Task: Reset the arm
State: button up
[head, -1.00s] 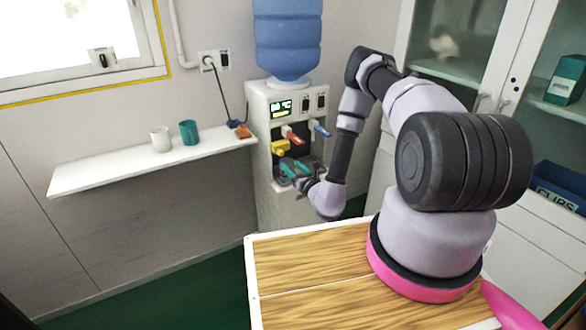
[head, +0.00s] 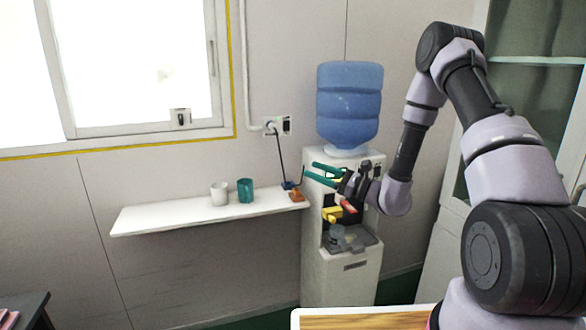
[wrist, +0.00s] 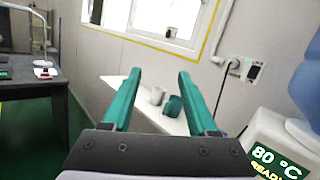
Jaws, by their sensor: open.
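My gripper (head: 322,174) is open and empty, its two teal fingers pointing left in front of the upper part of the water dispenser (head: 340,280). In the wrist view my gripper (wrist: 158,100) has its fingers spread, with nothing between them but the background. My arm is raised and bent, partly covering the dispenser's front. The dispenser carries a blue bottle (head: 349,105). Its yellow lever (head: 332,214) and red tap (head: 348,206) show below my gripper. The drip tray (head: 352,240) holds a small grey object that I cannot identify.
A white wall shelf (head: 165,217) bears a white cup (head: 219,193), a teal cup (head: 245,190) and a small orange-brown item (head: 297,195). A cord runs from the wall socket (head: 278,126) to the shelf's right end. A glass-door cabinet (head: 535,100) stands at the right. A dark desk (wrist: 40,110) is at left.

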jog(key=s+r+n+g+h, duration=0.6)
jog(key=s+r+n+g, duration=0.65)
jog(key=s, duration=0.55)
jog(key=s+d+r+n+t+h, duration=0.2)
jog(key=s+d+r+t+h, duration=0.2)
jog(key=d, duration=0.4)
jog(key=s+d+r+n+t+h, duration=0.2)
jog(key=s+d+r+t+h, duration=0.2)
jog(key=d+r+t+h, duration=0.2)
jog(key=d+r, duration=0.1)
jog(key=d, duration=0.1)
jog(key=shift+s+d+n+t, duration=0.35)
jog(key=shift+s+d, duration=0.05)
